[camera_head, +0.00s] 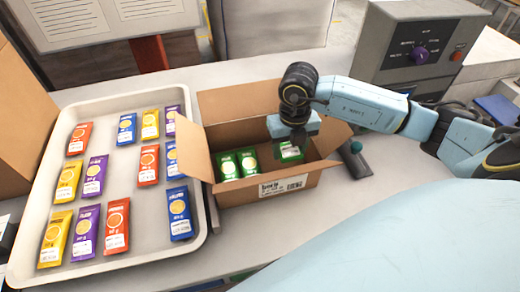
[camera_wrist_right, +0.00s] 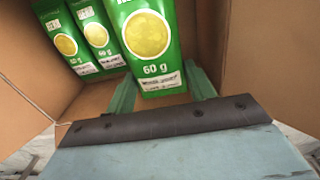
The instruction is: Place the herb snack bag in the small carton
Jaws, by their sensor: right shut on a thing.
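The small carton (camera_head: 264,190) stands open on the counter, its flaps spread. Two green herb snack bags stand inside at its left, one of them here (camera_head: 228,167). My right gripper (camera_head: 291,146) reaches down into the carton's right part and is shut on another green herb snack bag (camera_head: 290,153). In the right wrist view this held bag (camera_wrist_right: 150,45) sits between the fingers, with the other green bags (camera_wrist_right: 85,38) beside it on the left. Whether the held bag touches the carton floor is hidden. My left gripper is not in view.
A cream tray (camera_head: 110,258) left of the carton holds several yellow, purple, orange and blue bags. A grey control box (camera_head: 415,50) stands at the back right. A dark handheld tool (camera_head: 356,158) lies right of the carton.

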